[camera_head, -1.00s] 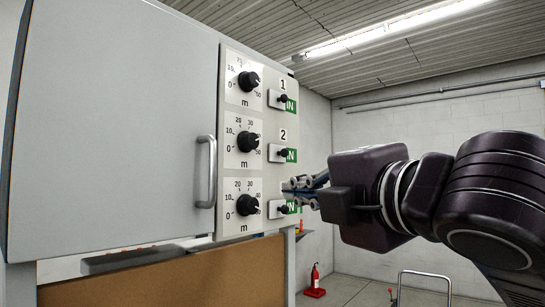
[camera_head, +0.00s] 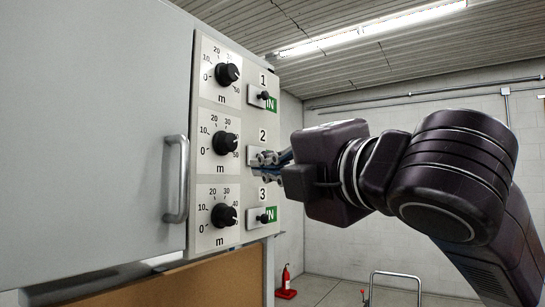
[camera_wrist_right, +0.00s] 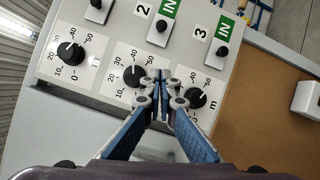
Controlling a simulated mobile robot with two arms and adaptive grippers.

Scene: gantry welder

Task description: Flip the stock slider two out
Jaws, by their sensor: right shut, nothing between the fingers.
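Stock slider two is a small black knob on a white plate, under the number 2 on the control panel. In the right wrist view its knob (camera_wrist_right: 161,26) shows beside a green IN label (camera_wrist_right: 171,7). In the head view its plate (camera_head: 251,153) is partly covered by my right gripper (camera_head: 264,158), which hides the knob and label. My right gripper is shut and empty; its fingertips (camera_wrist_right: 161,76) appear over the dial column in the wrist view, apart from the knob there. Contact cannot be told from the head view. My left gripper is not in view.
Slider one (camera_head: 265,95) is above and slider three (camera_head: 264,218) below, both beside green IN labels. Black dials (camera_head: 226,143) line the panel's left side. A cabinet door with a vertical handle (camera_head: 177,180) is farther left. A fire extinguisher (camera_head: 286,278) stands on the floor behind.

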